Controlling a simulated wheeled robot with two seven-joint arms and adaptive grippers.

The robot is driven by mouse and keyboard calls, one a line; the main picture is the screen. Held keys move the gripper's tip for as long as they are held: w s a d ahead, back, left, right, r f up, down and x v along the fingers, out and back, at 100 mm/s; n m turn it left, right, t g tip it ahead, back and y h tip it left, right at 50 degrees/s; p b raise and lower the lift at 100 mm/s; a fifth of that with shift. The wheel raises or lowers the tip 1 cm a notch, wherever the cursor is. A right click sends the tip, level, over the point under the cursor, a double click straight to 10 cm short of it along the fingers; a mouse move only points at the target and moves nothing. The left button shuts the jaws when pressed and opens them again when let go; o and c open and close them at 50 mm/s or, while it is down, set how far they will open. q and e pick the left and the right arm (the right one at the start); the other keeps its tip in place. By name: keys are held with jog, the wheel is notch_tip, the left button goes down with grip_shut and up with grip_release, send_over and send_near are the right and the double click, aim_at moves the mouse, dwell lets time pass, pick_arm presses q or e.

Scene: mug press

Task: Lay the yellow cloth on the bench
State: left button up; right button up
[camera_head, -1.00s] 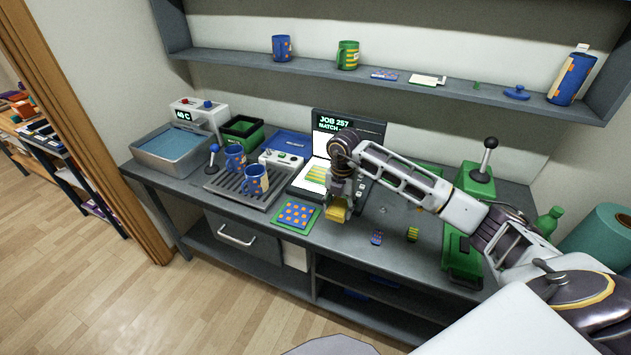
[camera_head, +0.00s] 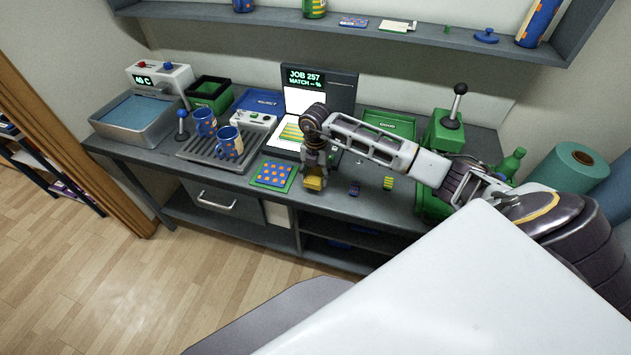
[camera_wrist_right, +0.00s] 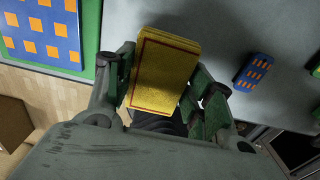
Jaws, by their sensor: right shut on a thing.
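The yellow cloth (camera_head: 314,183) is a small folded pad with a dark red border line, seen closely in the right wrist view (camera_wrist_right: 165,70). My right gripper (camera_head: 314,172) is shut on it, with one finger on each side of the cloth. The gripper points down near the bench's front edge, just right of the blue and orange patterned mat. The grey bench (camera_head: 340,201) shows around it. I cannot tell whether the cloth touches the bench top. My left gripper is not in view.
The patterned mat (camera_head: 273,175) lies left of the gripper. A small blue and orange block (camera_head: 354,188) and a green and yellow one (camera_head: 388,183) lie to the right. Two mugs (camera_head: 229,142) stand on the drip tray. A green press (camera_head: 443,135) stands further right.

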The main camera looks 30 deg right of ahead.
aim_at(316, 180)
jog(key=shift+f+p, duration=0.35)
jog(key=shift+f, duration=1.5)
jog(key=shift+f, duration=0.15)
jog(key=o, duration=0.9)
jog(key=shift+r, duration=0.3)
notch_tip(316, 180, up, 12)
jog(key=shift+f+b, duration=0.1)
jog(key=shift+b, duration=1.1)
